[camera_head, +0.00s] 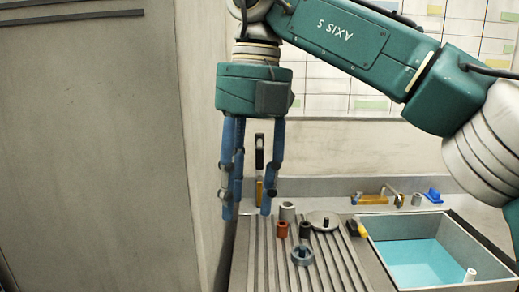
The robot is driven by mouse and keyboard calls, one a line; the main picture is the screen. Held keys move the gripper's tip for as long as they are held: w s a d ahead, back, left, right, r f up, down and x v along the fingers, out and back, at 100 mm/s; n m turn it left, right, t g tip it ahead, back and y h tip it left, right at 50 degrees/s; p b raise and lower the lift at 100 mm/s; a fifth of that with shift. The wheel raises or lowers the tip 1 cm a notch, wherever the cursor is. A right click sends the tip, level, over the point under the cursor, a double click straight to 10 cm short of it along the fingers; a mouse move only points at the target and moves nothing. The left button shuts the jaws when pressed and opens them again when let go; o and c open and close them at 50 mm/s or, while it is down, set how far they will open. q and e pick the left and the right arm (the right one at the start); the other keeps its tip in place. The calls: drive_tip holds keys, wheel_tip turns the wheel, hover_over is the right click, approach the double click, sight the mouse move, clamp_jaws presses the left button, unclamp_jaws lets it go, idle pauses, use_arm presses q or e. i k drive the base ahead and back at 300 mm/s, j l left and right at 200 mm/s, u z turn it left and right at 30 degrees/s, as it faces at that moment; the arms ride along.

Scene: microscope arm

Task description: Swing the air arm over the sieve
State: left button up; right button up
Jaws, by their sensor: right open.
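My right gripper (248,212) hangs from the teal arm that comes in from the right. Its blue fingers point down, apart and empty, above the left back part of the ribbed draining board (257,272). I cannot make out the air arm for sure. An upright black and yellow fitting (260,160) stands against the back wall, partly behind the fingers. I cannot tell which thing is the sieve. A grey round disc with a knob (323,219) and a blue-grey round piece (302,256) lie on the board, right of the gripper. My left gripper is not in view.
A grey cylinder (287,211), a red-brown cup (282,229) and a dark cup (305,230) stand on the board. A sink (420,262) with blue water lies to the right, with a tap (393,193) behind it. A tall grey cabinet (95,150) fills the left.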

sight(260, 137)
drive_tip(key=i, duration=1.35)
